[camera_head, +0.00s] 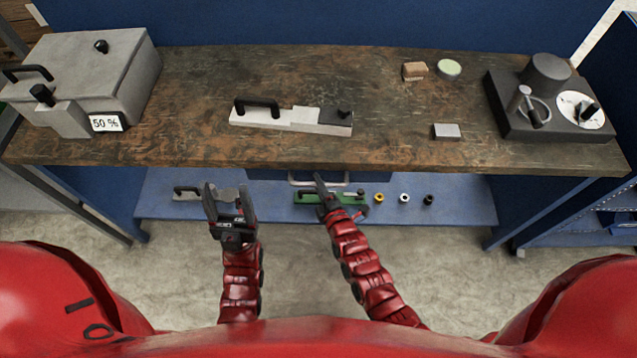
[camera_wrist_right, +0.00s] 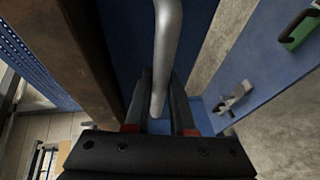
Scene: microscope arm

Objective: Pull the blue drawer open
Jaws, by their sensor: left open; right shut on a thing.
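The blue drawer (camera_head: 268,175) sits under the front edge of the workbench, and its front looks close to that edge. Its grey bar handle (camera_head: 303,183) shows in the head view, partly covered by my right gripper (camera_head: 321,184). In the right wrist view, the handle (camera_wrist_right: 167,45) runs between the two dark fingers of my right gripper (camera_wrist_right: 159,112), which is shut on it. The blue drawer front (camera_wrist_right: 128,45) shows behind the handle there. My left gripper (camera_head: 229,200) is open and empty, in front of the bench and left of the drawer.
The wooden bench top (camera_head: 200,110) carries a grey box (camera_head: 95,75), a metal block with a black handle (camera_head: 320,122) and a black dial device (camera_head: 550,100). A lower blue shelf (camera_head: 460,205) holds a green handled tool (camera_head: 345,197) and several small rings. Floor in front is clear.

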